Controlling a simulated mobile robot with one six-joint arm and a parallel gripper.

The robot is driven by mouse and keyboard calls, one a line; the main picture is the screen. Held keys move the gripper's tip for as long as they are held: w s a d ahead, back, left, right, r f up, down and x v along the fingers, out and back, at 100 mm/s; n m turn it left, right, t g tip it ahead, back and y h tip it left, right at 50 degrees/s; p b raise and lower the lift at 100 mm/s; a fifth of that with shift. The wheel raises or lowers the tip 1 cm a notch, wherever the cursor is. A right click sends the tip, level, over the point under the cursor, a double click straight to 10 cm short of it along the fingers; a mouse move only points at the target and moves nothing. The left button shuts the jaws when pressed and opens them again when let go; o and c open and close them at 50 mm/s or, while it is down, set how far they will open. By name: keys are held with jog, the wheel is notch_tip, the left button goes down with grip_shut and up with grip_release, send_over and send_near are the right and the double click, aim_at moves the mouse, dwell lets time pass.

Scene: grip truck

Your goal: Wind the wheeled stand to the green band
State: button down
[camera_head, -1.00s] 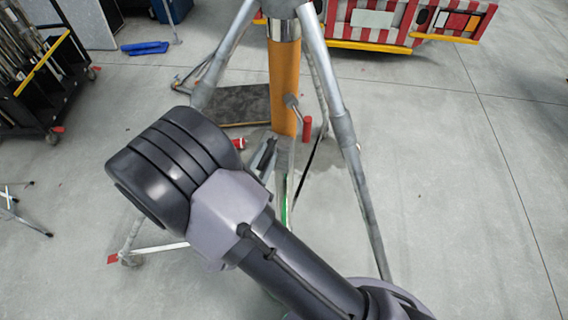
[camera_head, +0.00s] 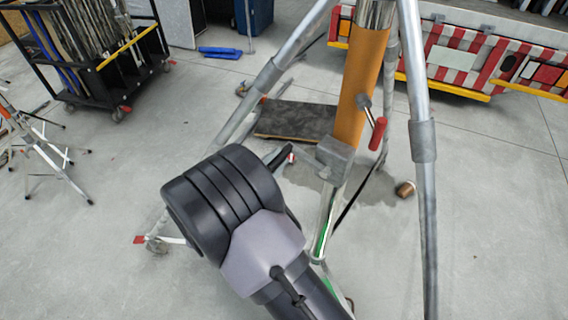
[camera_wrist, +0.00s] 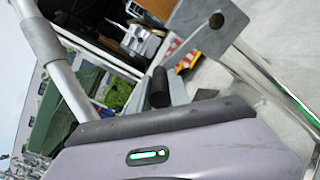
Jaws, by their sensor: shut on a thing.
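The wheeled stand has an orange column (camera_head: 362,85), splayed metal legs, and a chrome tube with a grey block (camera_head: 336,157) below. A crank with a red grip (camera_head: 378,134) sticks out right of the column. Green streaks show on the lower tube (camera_head: 321,238); I cannot tell whether they are the green band. My gripper (camera_head: 288,153) is left of the grey block, its fingertips partly hidden by my wrist. In the wrist view, a short black cylinder (camera_wrist: 160,87) stands between the grey fingers, which appear shut on it. The block also shows there (camera_wrist: 208,24).
A caster (camera_head: 157,245) sits at the left leg. A dark board (camera_head: 295,120) lies behind the stand. A black rack (camera_head: 95,60) and another stand (camera_head: 45,145) are on the left. Floor at right is open.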

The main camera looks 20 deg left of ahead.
jog(key=s+d+f+b, duration=0.1)
jog(key=d+f+b, duration=0.3)
jog(key=f+b, duration=0.65)
jog(key=s+d+f+p, duration=0.1)
jog(key=s+d+f, duration=0.1)
jog(key=d, duration=0.5)
jog(key=shift+s+d+f+p, duration=0.2)
jog(key=shift+s+f+p, duration=0.15)
jog(key=shift+f, duration=0.55)
jog(key=c, duration=1)
grip_release()
jog(key=shift+a, duration=0.1)
jog(key=v, duration=1)
